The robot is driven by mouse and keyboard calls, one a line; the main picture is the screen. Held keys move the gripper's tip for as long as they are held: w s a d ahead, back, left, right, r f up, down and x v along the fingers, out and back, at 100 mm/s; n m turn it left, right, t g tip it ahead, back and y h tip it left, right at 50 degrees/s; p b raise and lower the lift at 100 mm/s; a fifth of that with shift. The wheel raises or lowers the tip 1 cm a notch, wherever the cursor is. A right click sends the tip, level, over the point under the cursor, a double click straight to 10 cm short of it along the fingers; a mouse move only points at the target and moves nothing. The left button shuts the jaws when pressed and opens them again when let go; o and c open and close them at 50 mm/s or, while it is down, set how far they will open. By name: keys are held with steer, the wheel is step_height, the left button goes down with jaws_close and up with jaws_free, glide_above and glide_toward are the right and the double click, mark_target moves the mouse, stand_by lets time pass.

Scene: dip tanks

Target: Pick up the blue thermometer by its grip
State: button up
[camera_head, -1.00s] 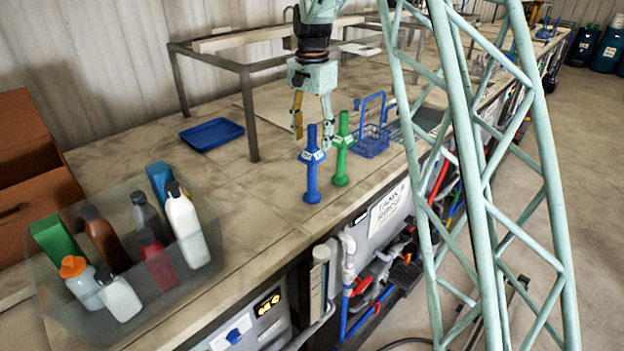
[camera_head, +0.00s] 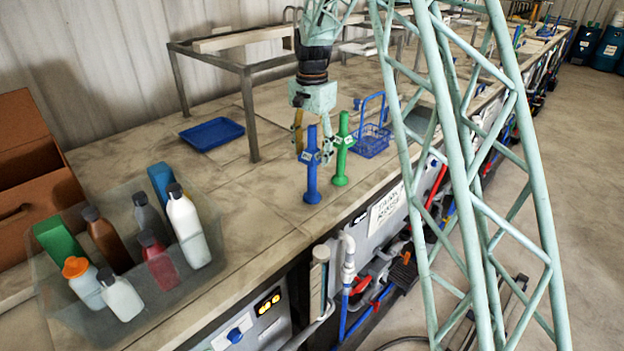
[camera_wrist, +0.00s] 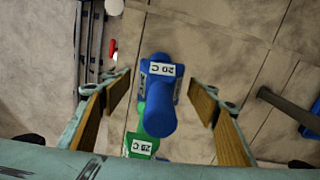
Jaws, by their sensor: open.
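The blue thermometer (camera_head: 311,180) stands upright on the bench, with a white label around its middle. In the wrist view the blue thermometer (camera_wrist: 160,110) is seen from above, between my fingers, its label reading "20 C". My gripper (camera_head: 313,150) is open and level with the thermometer's upper part, just behind it. In the wrist view my gripper (camera_wrist: 160,105) has a finger on each side of the thermometer, with gaps on both sides. The green thermometer (camera_head: 341,160) stands upright close to the right; in the wrist view it (camera_wrist: 140,145) is partly hidden by the blue one.
A blue wire basket (camera_head: 371,141) stands behind and right of the thermometers. A blue tray (camera_head: 211,134) lies near a metal frame (camera_head: 250,115). A clear bin (camera_head: 90,325) of bottles is at front left. The bench between bin and thermometers is clear.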

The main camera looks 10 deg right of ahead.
stand_by(0.3)
steer(key=c, duration=1.5)
steer(key=shift+r, duration=0.15)
